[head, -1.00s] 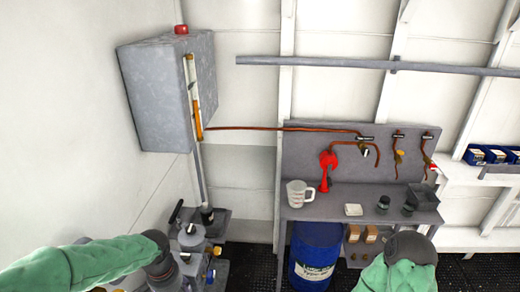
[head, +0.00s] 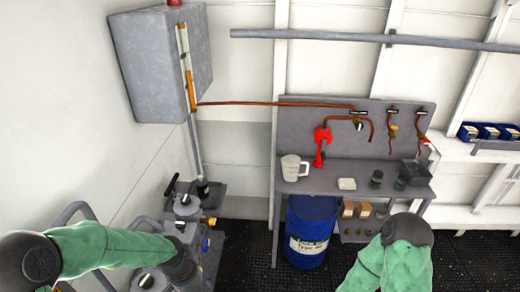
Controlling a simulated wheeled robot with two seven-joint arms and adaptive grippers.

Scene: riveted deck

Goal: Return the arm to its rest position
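My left arm (head: 95,250), in a green sleeve with dark joints, comes in from the left in the head view. Its dark wrist end (head: 180,262) is over the grey machinery at the lower left, and no fingers show. My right arm (head: 395,262), also green with a dark joint on top, rises from the bottom edge in front of the bench. Its gripper is out of view. I see nothing held by either arm.
A grey bench (head: 350,172) holds a white jug (head: 293,167), a red horn-shaped part (head: 321,145) and small dark pots. A blue drum (head: 308,232) stands beneath. A grey wall tank (head: 160,65) hangs at left. Machinery (head: 188,205) crowds below it. Dark grating floor (head: 470,255) is clear at right.

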